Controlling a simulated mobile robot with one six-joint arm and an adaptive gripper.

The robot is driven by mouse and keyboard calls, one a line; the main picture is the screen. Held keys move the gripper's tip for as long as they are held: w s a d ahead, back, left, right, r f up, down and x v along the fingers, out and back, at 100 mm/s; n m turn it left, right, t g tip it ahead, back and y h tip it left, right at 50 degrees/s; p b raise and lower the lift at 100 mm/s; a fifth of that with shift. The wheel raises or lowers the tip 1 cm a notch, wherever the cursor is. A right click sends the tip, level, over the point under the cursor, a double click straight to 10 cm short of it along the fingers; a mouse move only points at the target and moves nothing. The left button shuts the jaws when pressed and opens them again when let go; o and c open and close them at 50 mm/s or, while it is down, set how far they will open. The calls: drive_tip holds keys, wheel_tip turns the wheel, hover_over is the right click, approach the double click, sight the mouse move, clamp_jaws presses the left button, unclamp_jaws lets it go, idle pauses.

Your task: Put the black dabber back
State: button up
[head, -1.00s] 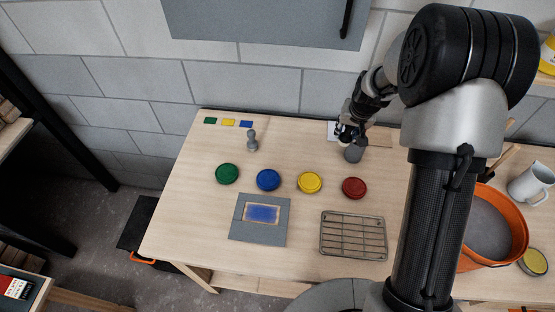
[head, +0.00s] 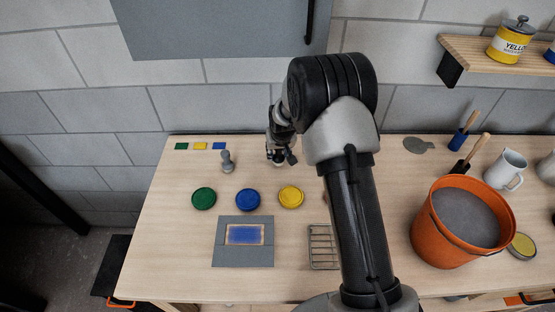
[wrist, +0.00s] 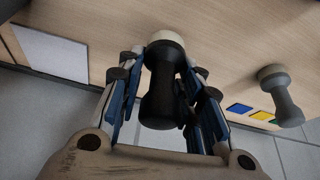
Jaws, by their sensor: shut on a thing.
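My gripper (head: 280,160) is shut on the black dabber (wrist: 160,95), with a finger on each side of its dark body. The dabber's pale round pad (wrist: 165,38) points away from the palm; I cannot tell whether it touches the bench. In the head view the held dabber is hard to make out beneath my gripper. A grey dabber (head: 227,161) stands on the bench left of my gripper, and it also shows at the right of the wrist view (wrist: 280,95). Green, yellow and blue squares (head: 200,146) lie at the back left.
Green (head: 203,198), blue (head: 248,199) and yellow (head: 291,197) round discs lie in front. Nearer are a grey board (head: 228,256) with a blue patch and a wire rack (head: 322,247). An orange bucket (head: 460,225) stands right. A white sheet (wrist: 50,53) shows in the wrist view.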

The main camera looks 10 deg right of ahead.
sight(278, 158)
drive_tip(key=shift+f, duration=1.55)
drive_tip(key=shift+b, duration=0.3)
drive_tip(key=shift+f, duration=0.25)
drive_tip(key=o, duration=1.1)
drive_tip(key=shift+c, duration=0.2)
drive_tip(key=shift+r, duration=0.15)
